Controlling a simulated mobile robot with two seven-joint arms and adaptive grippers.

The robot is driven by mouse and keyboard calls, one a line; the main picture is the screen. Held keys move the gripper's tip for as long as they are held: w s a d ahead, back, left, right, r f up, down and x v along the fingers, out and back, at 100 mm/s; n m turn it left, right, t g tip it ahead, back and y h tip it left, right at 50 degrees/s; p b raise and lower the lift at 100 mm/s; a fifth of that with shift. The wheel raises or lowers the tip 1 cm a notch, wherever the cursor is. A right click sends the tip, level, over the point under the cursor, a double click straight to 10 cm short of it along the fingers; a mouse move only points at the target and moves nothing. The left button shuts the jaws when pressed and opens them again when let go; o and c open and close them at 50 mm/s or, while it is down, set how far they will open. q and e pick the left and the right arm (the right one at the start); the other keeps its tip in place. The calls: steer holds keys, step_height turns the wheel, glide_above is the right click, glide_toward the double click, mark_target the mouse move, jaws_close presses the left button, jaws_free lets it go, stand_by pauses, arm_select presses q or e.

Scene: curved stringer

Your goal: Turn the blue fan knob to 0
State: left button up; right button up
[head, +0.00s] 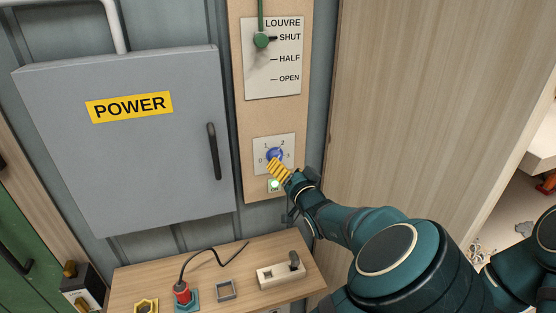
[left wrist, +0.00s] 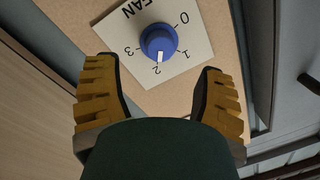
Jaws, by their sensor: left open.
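The blue fan knob (head: 274,154) sits on a small white plate (head: 288,141) marked 0 to 3, low on a tan wall panel. In the left wrist view the knob (left wrist: 158,40) shows its white pointer mark toward 2. My left gripper (head: 279,169) is at the knob's lower right in the head view, its yellow fingers partly covering the plate. In the left wrist view the open fingers (left wrist: 156,68) stand wide to either side, with the knob ahead between and beyond their tips. I see no contact with the knob. My right gripper is not in view.
A green light (head: 275,185) is just below the knob plate. Above is a louvre lever (head: 262,40) at SHUT. A grey POWER cabinet (head: 130,150) with a black handle stands left.

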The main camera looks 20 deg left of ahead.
mark_target(276, 152)
arm_select(q)
steer(key=x, duration=0.6)
jaws_close()
